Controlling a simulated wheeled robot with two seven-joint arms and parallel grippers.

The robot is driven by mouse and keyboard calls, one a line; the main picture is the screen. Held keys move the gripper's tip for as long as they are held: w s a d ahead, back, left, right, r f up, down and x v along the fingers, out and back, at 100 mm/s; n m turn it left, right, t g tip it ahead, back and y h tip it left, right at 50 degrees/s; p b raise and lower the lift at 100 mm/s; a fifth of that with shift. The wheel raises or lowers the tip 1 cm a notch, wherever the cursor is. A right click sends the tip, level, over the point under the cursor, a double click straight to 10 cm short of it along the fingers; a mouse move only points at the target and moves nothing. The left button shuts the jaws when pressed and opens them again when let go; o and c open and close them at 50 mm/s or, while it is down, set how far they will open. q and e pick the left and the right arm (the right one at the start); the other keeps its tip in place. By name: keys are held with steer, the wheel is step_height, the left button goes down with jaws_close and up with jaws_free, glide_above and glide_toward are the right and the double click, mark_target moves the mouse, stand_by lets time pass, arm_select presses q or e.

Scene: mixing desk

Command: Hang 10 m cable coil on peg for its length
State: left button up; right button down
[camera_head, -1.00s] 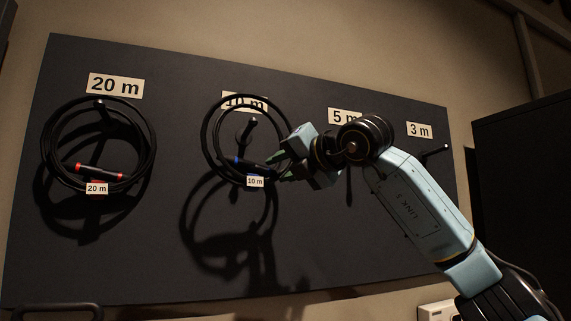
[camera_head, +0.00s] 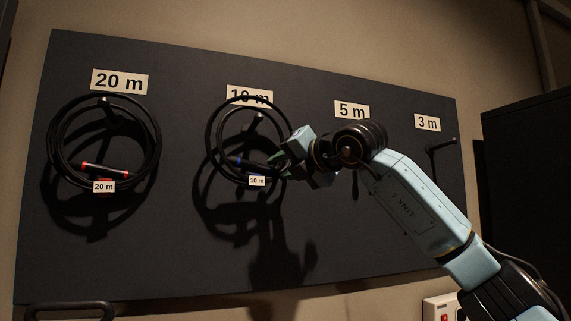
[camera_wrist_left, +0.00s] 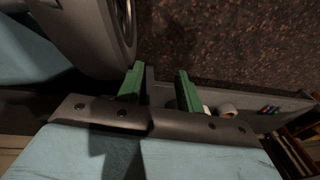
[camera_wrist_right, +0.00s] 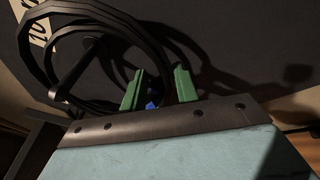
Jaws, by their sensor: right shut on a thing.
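The black 10 m cable coil (camera_head: 213,150) is upright in front of the dark board, with a blue band and a white "10 m" tag (camera_head: 257,181) at its lower side. The 10 m peg (camera_head: 257,119) shows inside the ring of the coil, under the partly covered "10 m" label (camera_head: 249,95). My right gripper (camera_head: 281,164) is shut on the coil at its lower right side. In the right wrist view the coil (camera_wrist_right: 110,25) runs behind the green fingers and loops around the peg (camera_wrist_right: 75,75). My left gripper (camera_wrist_left: 158,88) is open and empty, away from the board.
A 20 m coil (camera_head: 155,150) with red bands hangs on the left peg. The 5 m peg (camera_head: 355,185) is partly behind my right arm; the 3 m peg (camera_head: 440,145) is bare. A dark cabinet (camera_head: 530,190) stands at the right.

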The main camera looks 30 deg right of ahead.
mark_target(280, 176)
steer(key=shift+w+d+r, duration=0.1)
steer(key=shift+w+r, duration=0.05)
steer(key=shift+w, duration=0.2)
steer(key=shift+w+f, duration=0.2)
steer(key=shift+f, duration=0.05)
steer(key=shift+w+d+f, duration=0.15)
steer(key=shift+w+f, duration=0.15)
steer(key=shift+w, duration=0.1)
steer(key=shift+w+f, duration=0.1)
steer(key=shift+f, duration=0.1)
steer(key=shift+f+b, duration=0.15)
steer(key=shift+b, duration=0.2)
arm_select(q)
steer(key=shift+w+d, duration=0.25)
steer(key=shift+w, duration=0.05)
steer(key=shift+w+a+r, duration=0.1)
steer(key=shift+w+a, duration=0.1)
steer(key=shift+w, duration=0.15)
arm_select(e)
steer(key=shift+f, duration=0.1)
steer(key=c, duration=1)
jaws_free()
steer(key=shift+w, duration=0.15)
arm_select(q)
steer(key=shift+s, duration=0.1)
arm_select(e)
steer(key=shift+o, duration=0.2)
